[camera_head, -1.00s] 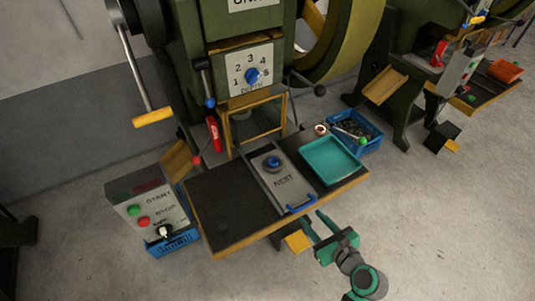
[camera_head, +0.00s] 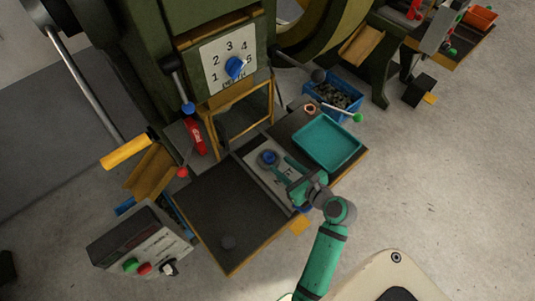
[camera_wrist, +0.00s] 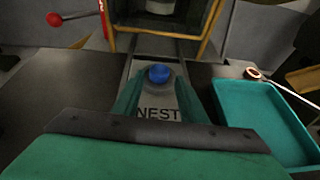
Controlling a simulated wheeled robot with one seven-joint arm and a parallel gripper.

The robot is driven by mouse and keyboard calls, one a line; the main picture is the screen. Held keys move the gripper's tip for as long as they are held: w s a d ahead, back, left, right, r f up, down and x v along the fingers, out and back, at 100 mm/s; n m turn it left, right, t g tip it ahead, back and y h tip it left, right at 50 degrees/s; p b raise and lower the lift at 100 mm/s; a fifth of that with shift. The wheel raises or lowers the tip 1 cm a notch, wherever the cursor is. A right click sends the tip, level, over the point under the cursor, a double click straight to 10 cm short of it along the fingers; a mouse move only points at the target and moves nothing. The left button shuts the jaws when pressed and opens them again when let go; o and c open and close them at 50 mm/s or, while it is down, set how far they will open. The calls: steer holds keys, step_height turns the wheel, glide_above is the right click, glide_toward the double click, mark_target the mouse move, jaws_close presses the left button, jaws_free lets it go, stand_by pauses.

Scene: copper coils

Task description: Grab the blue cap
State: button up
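The blue cap (camera_head: 269,157) is a small round knob on a grey base, sitting on the grey NEST plate (camera_head: 254,167) of the work table. In the wrist view the blue cap (camera_wrist: 158,73) shows straight ahead, just beyond and between my fingertips. My gripper (camera_head: 279,168) reaches over the plate from the front, its two green fingers pointing at the cap. In the wrist view my gripper (camera_wrist: 158,92) has its fingers spread apart with nothing held. Whether either finger touches the cap's base cannot be told.
A teal tray (camera_head: 326,146) lies right of the plate, with a copper coil (camera_head: 310,109) behind it. A blue bin (camera_head: 334,92) stands beyond the table. The green press frame with a yellow guard (camera_head: 243,115) rises behind the plate. The table's left part (camera_head: 220,210) is mostly clear.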

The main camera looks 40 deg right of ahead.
mark_target(268, 155)
steer(key=x, duration=0.2)
steer(key=shift+w+a+f, duration=0.15)
steer(key=shift+w+f, duration=0.1)
steer(key=shift+f, duration=0.05)
steer(key=shift+x, duration=2.5)
steer(key=c, duration=0.7)
